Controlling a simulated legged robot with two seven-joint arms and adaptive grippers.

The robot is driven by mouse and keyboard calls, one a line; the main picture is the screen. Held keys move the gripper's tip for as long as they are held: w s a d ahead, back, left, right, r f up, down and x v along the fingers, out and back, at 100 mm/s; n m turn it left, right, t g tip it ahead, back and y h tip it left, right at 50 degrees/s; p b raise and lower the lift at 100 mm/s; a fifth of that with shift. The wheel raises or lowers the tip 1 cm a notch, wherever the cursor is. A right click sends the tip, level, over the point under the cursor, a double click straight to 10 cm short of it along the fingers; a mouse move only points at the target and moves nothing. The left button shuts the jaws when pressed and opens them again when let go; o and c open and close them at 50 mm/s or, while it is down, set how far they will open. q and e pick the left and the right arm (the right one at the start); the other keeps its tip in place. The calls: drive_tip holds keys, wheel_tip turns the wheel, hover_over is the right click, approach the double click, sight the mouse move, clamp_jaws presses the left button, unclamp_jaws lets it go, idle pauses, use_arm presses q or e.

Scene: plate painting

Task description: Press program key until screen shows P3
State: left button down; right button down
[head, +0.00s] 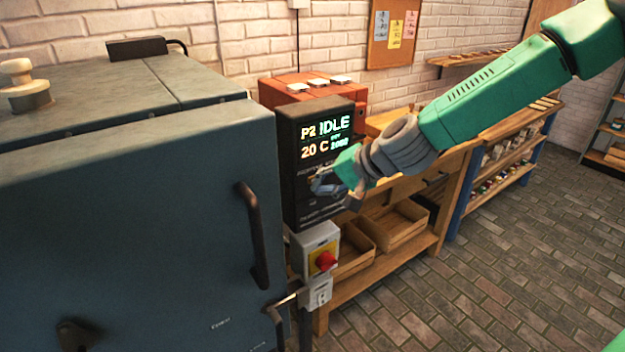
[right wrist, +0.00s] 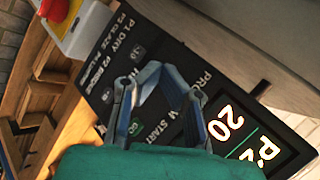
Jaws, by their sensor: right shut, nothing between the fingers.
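The dark control panel (head: 290,205) stands at the right side of the kiln (head: 130,220). Its lit screen (head: 325,138) reads P2 IDLE and 20 C in the head view. In the right wrist view the screen (right wrist: 240,135) shows P2 and 20, turned on its side. My right gripper (head: 326,184) is shut and empty in front of the keys below the screen. In the right wrist view its fingertips (right wrist: 150,78) lie over the key area, near the printed PROGRAM and START labels. The fingers partly hide the keys; I cannot tell whether they touch one. My left gripper is not in view.
Below the panel is a grey and yellow box with a red knob (head: 325,261). A wooden bench with trays (head: 395,228) stands behind. The brick floor (head: 480,275) at the right is clear.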

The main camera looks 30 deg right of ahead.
drive_tip(key=shift+s, duration=0.25)
drive_tip(key=shift+w, duration=0.15)
idle(0.3)
drive_tip(key=shift+w, duration=0.3)
drive_tip(key=shift+w, duration=0.35)
idle(0.6)
drive_tip(key=shift+s, duration=0.8)
drive_tip(key=shift+s+p, duration=0.1)
drive_tip(key=shift+p, duration=0.2)
